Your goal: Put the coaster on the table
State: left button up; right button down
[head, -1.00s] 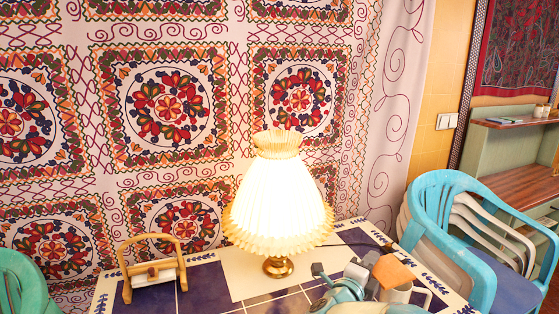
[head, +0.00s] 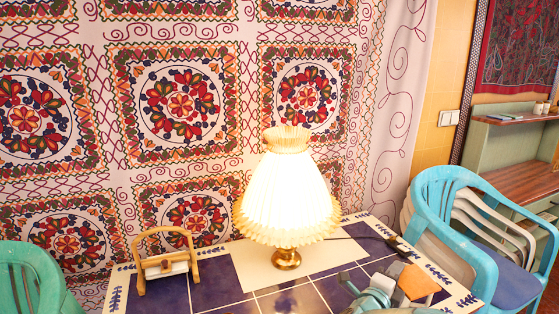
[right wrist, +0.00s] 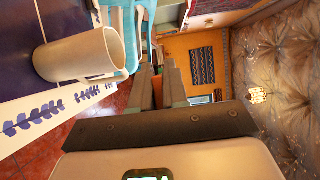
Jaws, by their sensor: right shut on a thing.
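The coaster (head: 418,282) is a flat orange-brown square in the lower right of the head view. My right gripper (head: 396,270) is shut on it and holds it tilted over the right part of the table. The table (head: 213,279) has blue tiles and a white border with blue leaves. My left gripper is not in view.
A lit lamp (head: 287,205) with a brass base stands mid-table. A wooden-framed holder (head: 166,262) stands at the table's left. A white mug (right wrist: 80,55) is close to my right gripper. Blue chairs (head: 455,215) stand to the right, a green chair (head: 32,278) to the left.

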aim_at(401, 286)
jog(key=shift+s+d+f+n+t+y, duration=0.2)
jog(key=shift+s+d+f+y, duration=0.1)
jog(key=shift+s+f, duration=0.25)
jog(key=shift+s+d+f+n+t+y, duration=0.2)
jog(key=shift+s+d+f, duration=0.05)
jog(key=shift+s+f, duration=0.3)
jog(key=s+a+f+n+t+y, duration=0.2)
jog(key=s+a+n+t+y, duration=0.1)
jog(key=s+a+n+y, duration=0.4)
jog(key=s+a+y, duration=0.3)
jog(key=s+y, duration=0.1)
jog(key=s, duration=0.3)
jog(key=shift+a+f+n+t, duration=0.25)
jog(key=shift+f+n+t, duration=0.05)
jog(key=shift+t, duration=0.1)
jog(key=shift+w, duration=0.1)
jog(key=shift+a, duration=0.15)
